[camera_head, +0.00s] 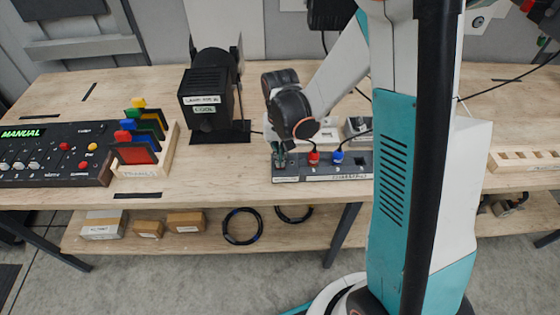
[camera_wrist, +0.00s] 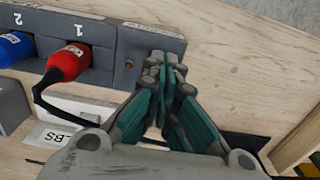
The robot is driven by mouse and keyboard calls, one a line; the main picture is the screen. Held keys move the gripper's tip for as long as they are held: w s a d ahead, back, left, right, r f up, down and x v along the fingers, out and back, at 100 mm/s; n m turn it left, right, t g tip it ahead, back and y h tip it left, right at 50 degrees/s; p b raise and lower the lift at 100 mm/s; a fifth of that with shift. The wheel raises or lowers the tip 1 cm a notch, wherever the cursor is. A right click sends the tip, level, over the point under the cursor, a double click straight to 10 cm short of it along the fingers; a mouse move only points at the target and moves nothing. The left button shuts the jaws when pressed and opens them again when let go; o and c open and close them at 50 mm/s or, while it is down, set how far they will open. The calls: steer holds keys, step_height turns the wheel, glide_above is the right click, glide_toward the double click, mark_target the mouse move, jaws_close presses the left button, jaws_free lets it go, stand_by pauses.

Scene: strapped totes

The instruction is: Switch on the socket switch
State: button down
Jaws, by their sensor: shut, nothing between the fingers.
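The grey socket strip (camera_head: 348,170) lies on the workbench in front of my arm. A red plug (camera_head: 314,158) and a blue plug (camera_head: 337,157) sit in it. In the wrist view the strip (camera_wrist: 128,45) shows the red plug (camera_wrist: 66,62) at the socket marked 1 and the blue plug (camera_wrist: 14,48) at 2. My gripper (camera_wrist: 165,62) is shut and empty, pointing down at the end of the strip beside the red plug. It also shows in the head view (camera_head: 279,160) at the strip's left end. I cannot make out the switch; my fingertips cover part of that end.
A black lamp housing (camera_head: 207,98) stands behind and left of the strip. A wooden rack of coloured panels (camera_head: 150,150) and a control panel (camera_head: 60,150) are further left. A slotted wooden block (camera_head: 525,159) lies at the right. Cables run behind the strip.

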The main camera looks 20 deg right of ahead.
steer(key=shift+f+b, duration=0.8)
steer(key=shift+f, duration=0.1)
stand_by(0.3)
steer(key=shift+r, duration=0.1)
steer(key=shift+r+p, duration=2.25)
steer(key=shift+r, duration=1.2)
steer(key=s+r+n+t+b, duration=0.1)
steer(key=s+r+t+b, duration=0.2)
steer(key=s, duration=0.4)
steer(key=s+r+n+t+b, duration=0.2)
steer(key=s+r+t+b, duration=0.2)
steer(key=s+b, duration=0.3)
steer(key=shift+s+r+n, duration=0.3)
steer(key=shift+s+r, duration=0.2)
steer(key=shift+r, duration=0.25)
